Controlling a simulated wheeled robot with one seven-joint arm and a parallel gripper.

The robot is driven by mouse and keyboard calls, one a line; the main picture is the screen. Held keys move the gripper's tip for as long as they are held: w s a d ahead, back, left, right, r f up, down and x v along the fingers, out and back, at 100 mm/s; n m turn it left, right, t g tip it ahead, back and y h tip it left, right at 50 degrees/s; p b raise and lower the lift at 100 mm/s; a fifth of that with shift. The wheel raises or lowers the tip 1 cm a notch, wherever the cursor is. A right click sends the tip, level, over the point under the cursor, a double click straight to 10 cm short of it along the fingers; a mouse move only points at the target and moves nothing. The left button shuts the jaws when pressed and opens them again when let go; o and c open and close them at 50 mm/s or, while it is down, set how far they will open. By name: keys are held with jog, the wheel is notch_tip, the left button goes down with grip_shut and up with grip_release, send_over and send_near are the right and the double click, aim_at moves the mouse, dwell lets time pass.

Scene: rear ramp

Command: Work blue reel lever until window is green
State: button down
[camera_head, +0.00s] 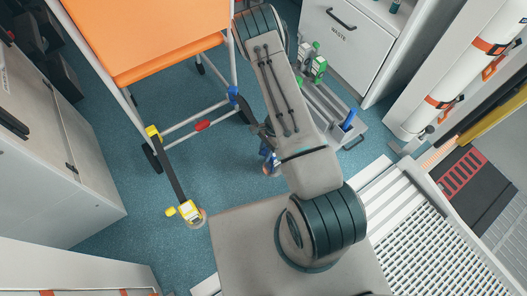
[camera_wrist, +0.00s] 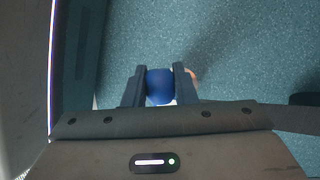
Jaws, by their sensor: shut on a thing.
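The blue reel (camera_head: 268,159) lies low over the blue floor, left of my arm and partly hidden by it. In the wrist view the rounded blue end of its lever (camera_wrist: 160,87) sits between the two dark fingers of my gripper (camera_wrist: 160,84), which is shut on it. A tan, round part (camera_wrist: 192,76) shows just behind the right finger. In the head view my gripper is mostly hidden behind my own arm. A blue fitting (camera_head: 233,97) is on the stretcher frame above the reel. I cannot make out the reel's window or its colour.
A yellow reel (camera_head: 188,210) with a dark strap lies to the left. The orange stretcher (camera_head: 150,45) stands at the upper left on white legs. The floor between the reels is clear.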

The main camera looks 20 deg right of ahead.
jog(key=shift+s+d, duration=0.1)
jog(key=shift+s, duration=0.2)
jog(key=s+d+f+b, duration=0.2)
jog(key=s, duration=0.4)
dwell(0.5)
jog(key=shift+f, duration=0.15)
dwell(0.4)
jog(key=c, duration=1.2)
grip_release()
jog(key=shift+o, duration=0.2)
jog(key=p+v, duration=0.5)
jog(key=v, duration=0.9)
